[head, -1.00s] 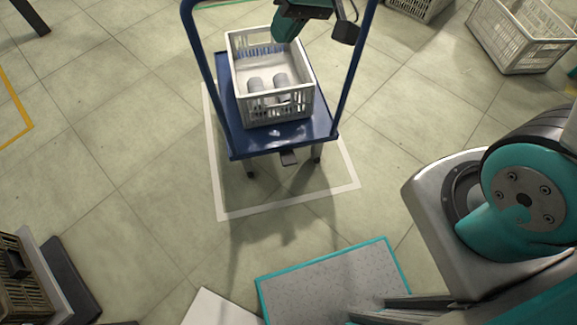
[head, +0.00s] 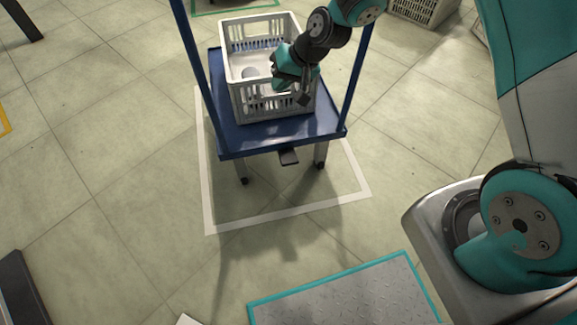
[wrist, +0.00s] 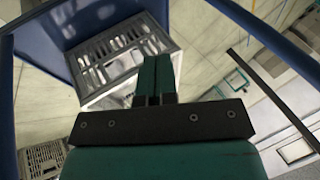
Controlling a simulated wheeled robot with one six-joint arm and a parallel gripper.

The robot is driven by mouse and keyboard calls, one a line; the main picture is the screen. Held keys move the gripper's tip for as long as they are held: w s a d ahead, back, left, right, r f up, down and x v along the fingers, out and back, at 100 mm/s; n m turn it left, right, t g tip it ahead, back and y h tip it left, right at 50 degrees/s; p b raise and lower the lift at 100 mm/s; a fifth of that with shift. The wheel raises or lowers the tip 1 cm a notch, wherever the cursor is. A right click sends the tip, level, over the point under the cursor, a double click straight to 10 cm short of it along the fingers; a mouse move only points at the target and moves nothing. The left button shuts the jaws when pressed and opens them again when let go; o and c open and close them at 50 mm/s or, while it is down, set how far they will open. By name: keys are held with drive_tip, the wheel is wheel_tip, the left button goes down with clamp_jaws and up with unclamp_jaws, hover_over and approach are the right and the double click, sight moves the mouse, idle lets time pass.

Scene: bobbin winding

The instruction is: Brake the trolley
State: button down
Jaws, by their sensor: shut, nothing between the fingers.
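The trolley (head: 240,139) is blue with a tall tubular handle frame and stands inside a white outline (head: 262,221) on the floor. A dark pedal (head: 289,157) sticks out under its near edge, between the legs. My gripper (head: 283,84) is over the near side of the crate on the trolley and hides part of it. The pedal is below it and apart from it. In the wrist view my gripper (wrist: 156,68) is shut and empty, its two teal fingers together. The pedal cannot be made out there.
A white slatted crate (head: 240,98) stands on the trolley deck; a pale round thing shows inside. The handle posts rise on both sides of my arm. A teal-edged plate (head: 345,295) lies on the near floor. Another crate (head: 424,10) is at the back right.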

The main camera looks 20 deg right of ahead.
drive_tip(key=w+d+f+m+t+b, duration=0.1)
drive_tip(key=f+b, duration=0.7)
drive_tip(key=f, duration=1.1)
drive_tip(key=shift+w+d+f+m, duration=0.3)
drive_tip(key=shift+w+d+m, duration=0.2)
drive_tip(key=shift+w+d, duration=0.45)
drive_tip(key=shift+w+a, duration=0.1)
drive_tip(key=shift+a, duration=0.05)
drive_tip(key=b, duration=0.6)
hover_over(286, 156)
drive_tip(key=d, duration=0.1)
drive_tip(key=f, duration=0.7)
drive_tip(key=shift+w+f, duration=0.15)
drive_tip(key=shift+w, duration=0.05)
drive_tip(key=shift+s+f+b, duration=0.2)
drive_tip(key=shift+f+b, duration=0.15)
drive_tip(key=shift+f, duration=0.3)
drive_tip(key=shift+s+f, duration=0.1)
drive_tip(key=shift+f, duration=0.3)
drive_tip(key=shift+s+f+b, duration=0.15)
drive_tip(key=shift+f+b, duration=0.2)
drive_tip(key=shift+f, duration=0.15)
drive_tip(key=shift+s+f+b, duration=0.15)
drive_tip(key=shift+f+b, duration=0.15)
drive_tip(key=shift+f, duration=0.2)
